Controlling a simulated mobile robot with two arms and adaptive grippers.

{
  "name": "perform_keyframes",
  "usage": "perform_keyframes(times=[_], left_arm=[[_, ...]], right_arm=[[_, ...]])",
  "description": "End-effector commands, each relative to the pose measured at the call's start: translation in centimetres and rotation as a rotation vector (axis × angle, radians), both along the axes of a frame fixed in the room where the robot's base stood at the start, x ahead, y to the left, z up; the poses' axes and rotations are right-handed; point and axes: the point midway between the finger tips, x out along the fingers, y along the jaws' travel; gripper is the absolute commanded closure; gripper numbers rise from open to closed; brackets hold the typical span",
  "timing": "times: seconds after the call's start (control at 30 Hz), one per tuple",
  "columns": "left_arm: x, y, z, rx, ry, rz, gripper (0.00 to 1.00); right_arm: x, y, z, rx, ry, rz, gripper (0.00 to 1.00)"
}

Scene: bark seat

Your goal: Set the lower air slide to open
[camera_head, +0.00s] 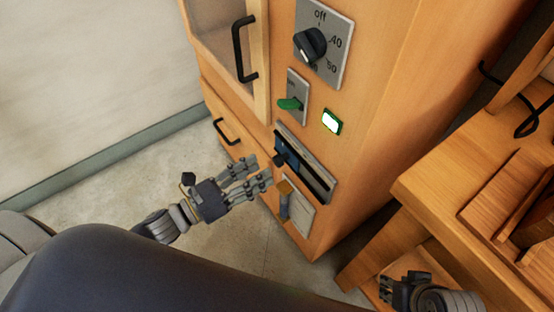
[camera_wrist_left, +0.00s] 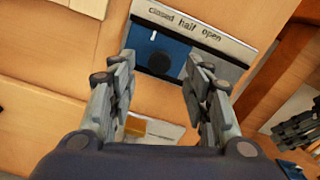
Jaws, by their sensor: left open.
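The air slide (camera_head: 318,180) is a grey plate with a blue and dark slot on the front of the wooden cabinet. In the left wrist view its plate (camera_wrist_left: 228,44) reads closed, half, open from left to right. Its black knob (camera_head: 279,160) sits in the left part of the slot, on the blue piece; it also shows in the left wrist view (camera_wrist_left: 158,57). The exact mark it lines up with is unclear. My left gripper (camera_head: 260,171) is open, its fingers pointing at the knob from the left, one on each side in the wrist view. My right gripper (camera_head: 391,290) is low at the right, its fingers unclear.
Above the slide are a rotary dial (camera_head: 311,45), a green switch (camera_head: 289,104) and a lit green-framed button (camera_head: 332,121). An orange-topped lever (camera_head: 285,188) sits just below. Black door handles (camera_head: 243,48) stick out at the left. A wooden bench (camera_head: 455,195) stands at the right.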

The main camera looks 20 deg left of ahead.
Motion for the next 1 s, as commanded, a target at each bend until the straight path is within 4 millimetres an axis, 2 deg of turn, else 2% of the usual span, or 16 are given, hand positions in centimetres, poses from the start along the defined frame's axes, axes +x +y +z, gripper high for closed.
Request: perform_keyframes(times=[0.1, 0.4, 0.87, 0.9, 1.0], left_arm=[[1.6, -1.2, 0.0, 0.000, -0.003, -0.001, 0.55], [4.4, -3.4, 0.0, -0.001, 0.000, 0.000, 0.55], [5.2, -4.1, 0.0, -0.001, 0.002, 0.001, 0.55], [5.2, -4.1, 0.0, -0.001, 0.002, 0.001, 0.57], [5.2, -4.1, 0.0, -0.001, 0.002, 0.001, 0.80]], right_arm=[[0.0, 0.0, -0.3, 0.000, 0.000, 0.000, 0.69], [0.0, 0.0, -0.6, 0.000, 0.000, 0.000, 0.69], [0.0, 0.0, -0.7, 0.000, 0.000, 0.000, 0.69], [0.0, 0.0, -0.7, 0.000, 0.000, 0.000, 0.69], [0.0, 0.0, -0.7, 0.000, 0.000, 0.001, 0.69]])
